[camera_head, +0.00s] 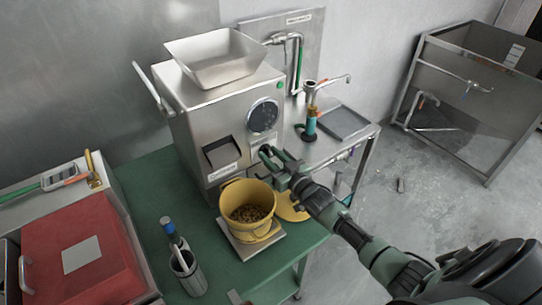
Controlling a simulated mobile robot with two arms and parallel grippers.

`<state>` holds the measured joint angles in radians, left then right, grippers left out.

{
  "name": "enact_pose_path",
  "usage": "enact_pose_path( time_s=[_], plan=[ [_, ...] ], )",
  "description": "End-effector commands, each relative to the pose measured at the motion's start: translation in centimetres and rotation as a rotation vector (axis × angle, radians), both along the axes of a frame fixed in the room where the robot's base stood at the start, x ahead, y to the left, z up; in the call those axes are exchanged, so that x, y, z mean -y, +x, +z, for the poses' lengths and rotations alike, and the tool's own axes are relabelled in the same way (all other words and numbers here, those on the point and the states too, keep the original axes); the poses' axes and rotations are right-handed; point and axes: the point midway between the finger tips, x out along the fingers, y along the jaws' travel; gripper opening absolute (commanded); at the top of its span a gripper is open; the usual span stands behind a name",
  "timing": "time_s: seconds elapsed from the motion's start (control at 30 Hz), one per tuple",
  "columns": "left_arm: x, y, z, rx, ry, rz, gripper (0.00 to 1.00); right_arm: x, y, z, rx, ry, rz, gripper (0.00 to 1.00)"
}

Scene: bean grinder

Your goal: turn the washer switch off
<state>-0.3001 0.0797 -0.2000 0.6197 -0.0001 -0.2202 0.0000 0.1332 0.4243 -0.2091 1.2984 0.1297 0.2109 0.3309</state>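I cannot single out the washer switch with certainty. A wall-mounted metal panel (262,24) behind the grinder carries a small label, a bent pipe and a green-marked hose (299,66). The steel grinder (205,122) stands on the green table, with a hopper on top and a round dark dial (263,117) on its front. My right gripper (268,156) is in front of the grinder's face, below the dial and above the yellow bucket's right side. Its fingers are small and partly overlap, and contact with the grinder cannot be told. My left gripper is out of view.
A yellow bucket (235,198) of beans stands on a scale, beside a yellow lid (292,208). A cup with tools (189,275) and a red box (80,250) are to the left. A metal side table (325,148) holds a blue tool. A steel sink (465,100) is at right.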

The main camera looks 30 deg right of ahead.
Motion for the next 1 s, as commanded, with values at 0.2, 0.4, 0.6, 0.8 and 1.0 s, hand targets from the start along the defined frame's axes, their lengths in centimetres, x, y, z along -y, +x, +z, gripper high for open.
enact_pose_path(
  time_s=[0.2, 0.4, 0.6, 0.8, 1.0],
  plan=[
    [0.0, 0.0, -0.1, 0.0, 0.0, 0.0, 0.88, 0.1, -0.5, -0.1, 0.0, -0.001, 0.0, 0.33],
    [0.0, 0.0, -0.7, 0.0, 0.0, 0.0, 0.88, 0.5, -3.5, -0.3, -0.003, 0.0, 0.0, 0.33],
    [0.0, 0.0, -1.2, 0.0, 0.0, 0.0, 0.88, 0.9, -6.6, -0.3, -0.002, 0.0, 0.001, 0.33],
    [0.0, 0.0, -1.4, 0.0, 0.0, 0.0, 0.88, 1.1, -7.7, -0.1, 0.0, -0.001, 0.0, 0.33],
    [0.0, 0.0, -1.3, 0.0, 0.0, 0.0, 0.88, 1.1, -7.7, 0.0, 0.0, -0.001, 0.0, 0.33]
  ],
)
